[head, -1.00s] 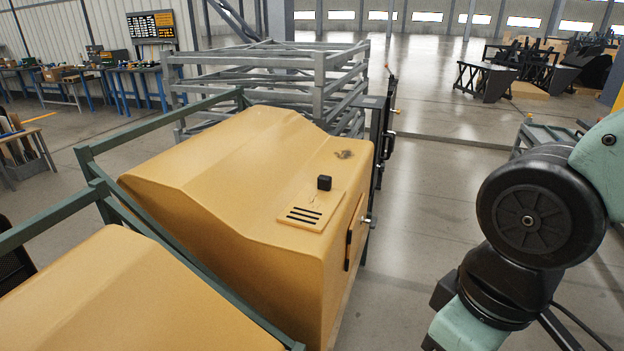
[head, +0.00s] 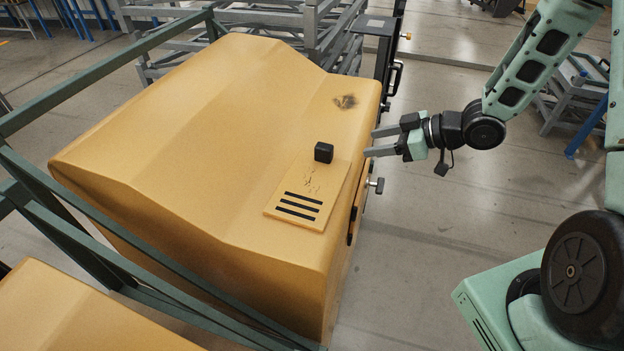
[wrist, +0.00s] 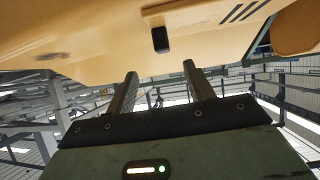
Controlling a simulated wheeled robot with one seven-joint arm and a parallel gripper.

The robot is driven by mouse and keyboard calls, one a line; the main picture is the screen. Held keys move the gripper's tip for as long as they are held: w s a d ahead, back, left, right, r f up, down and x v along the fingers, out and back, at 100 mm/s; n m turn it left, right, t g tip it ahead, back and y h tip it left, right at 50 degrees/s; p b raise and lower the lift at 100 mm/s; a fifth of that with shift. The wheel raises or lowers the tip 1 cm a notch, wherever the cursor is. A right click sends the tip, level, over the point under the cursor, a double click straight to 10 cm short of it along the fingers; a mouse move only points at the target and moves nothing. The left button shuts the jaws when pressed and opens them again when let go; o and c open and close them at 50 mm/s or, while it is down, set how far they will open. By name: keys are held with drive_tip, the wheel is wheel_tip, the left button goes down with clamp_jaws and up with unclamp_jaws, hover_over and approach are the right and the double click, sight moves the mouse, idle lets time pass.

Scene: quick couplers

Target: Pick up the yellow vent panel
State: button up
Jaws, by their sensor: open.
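The yellow vent panel (head: 287,205) lies flat on the sloped top of a large yellow housing (head: 190,130). It has several black slots at its near end and a black block-shaped knob (head: 324,152) at its far end. My gripper (head: 369,142) is open and empty, to the right of the knob and apart from it, by the housing's right edge. In the wrist view, the panel's slots (wrist: 243,11) and the knob (wrist: 160,39) show at the top, beyond my open fingers (wrist: 160,88). The panel's edges are partly cut off there.
A dark scorch-like mark (head: 345,101) is on the housing beyond the knob. A green rail frame (head: 100,235) runs along the left side. A dark post with a handle (head: 388,60) stands behind my gripper. A silver knob (head: 376,185) juts from the housing's right side.

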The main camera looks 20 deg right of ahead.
sight(327, 146)
drive_tip(key=shift+y, duration=0.7)
drive_tip(key=p+x, duration=0.1)
drive_tip(key=x, duration=0.9)
drive_tip(key=shift+p, duration=0.35)
drive_tip(key=shift+w+p+x, duration=0.25)
drive_tip(key=shift+p+x, duration=0.7)
drive_tip(key=shift+x, duration=2)
drive_tip(key=shift+d+r, duration=0.1)
drive_tip(key=shift+d, duration=0.05)
drive_tip(key=c, duration=1.1)
